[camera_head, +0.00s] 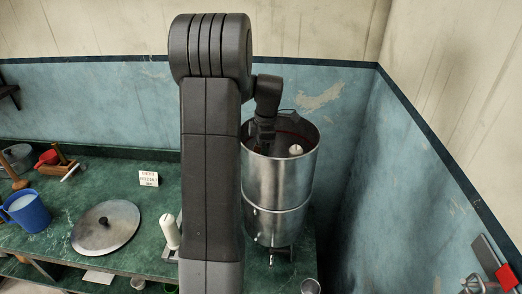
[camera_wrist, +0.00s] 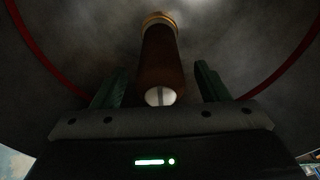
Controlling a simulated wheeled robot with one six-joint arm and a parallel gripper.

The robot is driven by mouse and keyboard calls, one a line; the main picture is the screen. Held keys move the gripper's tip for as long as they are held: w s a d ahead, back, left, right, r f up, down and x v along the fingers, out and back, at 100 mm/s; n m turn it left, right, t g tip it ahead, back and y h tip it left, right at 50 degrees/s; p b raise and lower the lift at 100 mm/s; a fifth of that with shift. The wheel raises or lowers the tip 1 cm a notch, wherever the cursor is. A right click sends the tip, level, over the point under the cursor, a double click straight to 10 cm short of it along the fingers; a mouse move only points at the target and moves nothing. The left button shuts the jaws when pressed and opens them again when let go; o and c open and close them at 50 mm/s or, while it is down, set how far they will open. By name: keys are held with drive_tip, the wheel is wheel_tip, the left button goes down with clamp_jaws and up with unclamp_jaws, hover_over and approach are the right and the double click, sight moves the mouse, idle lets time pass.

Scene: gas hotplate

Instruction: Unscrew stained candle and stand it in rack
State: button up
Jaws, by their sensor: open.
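The stained candle (camera_wrist: 162,60) is a brown cylinder with a brass-coloured collar at its far end and a pale spot at its near end. In the wrist view it lies between the two green fingers of my gripper (camera_wrist: 158,80), with gaps on both sides. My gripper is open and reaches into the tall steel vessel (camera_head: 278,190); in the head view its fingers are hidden. A white candle (camera_head: 296,150) shows inside the vessel, to the right of my wrist. I cannot make out a rack with certainty.
A white candle (camera_head: 170,231) stands on the counter, partly behind my arm. A round metal lid (camera_head: 106,226), a blue jug (camera_head: 27,212), a small sign (camera_head: 148,179) and a wooden item (camera_head: 58,160) are farther left. The vessel's wall surrounds my gripper. A wall stands close on the right.

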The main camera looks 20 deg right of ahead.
drive_tip(key=m, duration=0.7)
drive_tip(key=m+t+h, duration=0.1)
drive_tip(key=m, duration=0.5)
drive_tip(key=shift+m+b, duration=0.35)
drive_tip(key=shift+m, duration=0.05)
drive_tip(key=m, duration=0.5)
drive_tip(key=shift+h, duration=0.4)
drive_tip(key=shift+c, duration=0.5)
drive_tip(key=c, duration=1)
drive_tip(key=shift+o, duration=0.2)
drive_tip(key=n, duration=0.5)
drive_tip(key=shift+y, duration=0.3)
